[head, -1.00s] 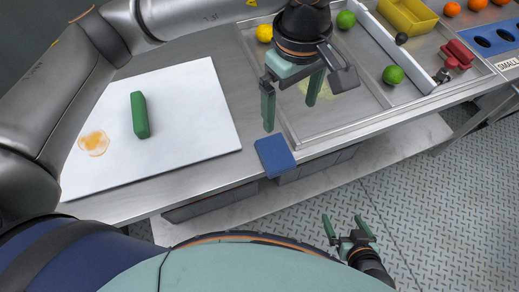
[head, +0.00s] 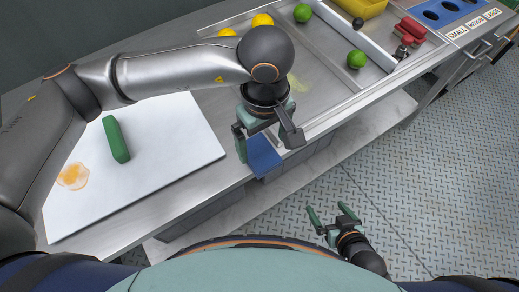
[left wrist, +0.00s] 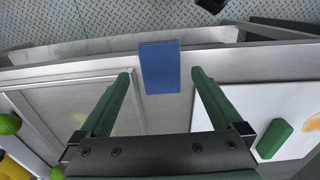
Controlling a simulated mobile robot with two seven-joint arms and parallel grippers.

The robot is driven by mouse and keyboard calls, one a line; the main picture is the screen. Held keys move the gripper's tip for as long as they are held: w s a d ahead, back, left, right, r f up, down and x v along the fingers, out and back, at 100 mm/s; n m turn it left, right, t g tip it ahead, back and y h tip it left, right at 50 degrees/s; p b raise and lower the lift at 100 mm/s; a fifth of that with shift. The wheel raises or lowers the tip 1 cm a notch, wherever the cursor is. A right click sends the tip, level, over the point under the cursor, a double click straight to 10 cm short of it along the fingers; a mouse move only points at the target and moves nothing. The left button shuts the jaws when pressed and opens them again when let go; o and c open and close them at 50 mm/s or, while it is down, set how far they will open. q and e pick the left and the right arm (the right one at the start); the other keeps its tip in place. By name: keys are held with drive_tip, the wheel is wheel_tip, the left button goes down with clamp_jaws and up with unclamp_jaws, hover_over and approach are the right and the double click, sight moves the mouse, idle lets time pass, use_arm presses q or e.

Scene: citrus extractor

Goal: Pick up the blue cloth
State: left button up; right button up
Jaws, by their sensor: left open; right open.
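The blue cloth (head: 263,156) lies at the front edge of the steel counter, partly hanging over it. In the left wrist view the cloth (left wrist: 160,68) shows between and just beyond the fingertips. My left gripper (head: 262,142) is open above the cloth and hides part of it in the head view. In the left wrist view my left gripper (left wrist: 160,75) has its green fingers on either side of the cloth's line, apart from it. My right gripper (head: 328,212) is open and empty, low over the floor at the front.
A white board (head: 185,143) with a green block (head: 116,139) and an orange stain (head: 73,176) lies at left. A sunken tray (head: 318,68) with limes (head: 356,59) is at right. A red tool (head: 410,30) and a yellow bin (head: 365,8) are beyond.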

sight(264, 157)
use_arm(q)
wheel_tip(264, 157, down, 4)
drive_tip(key=shift+s+f+p, duration=0.1)
drive_tip(key=shift+f+p, duration=0.15)
drive_tip(key=shift+p, duration=0.05)
drive_tip(key=shift+d, duration=0.1)
drive_tip(key=c, duration=1.2)
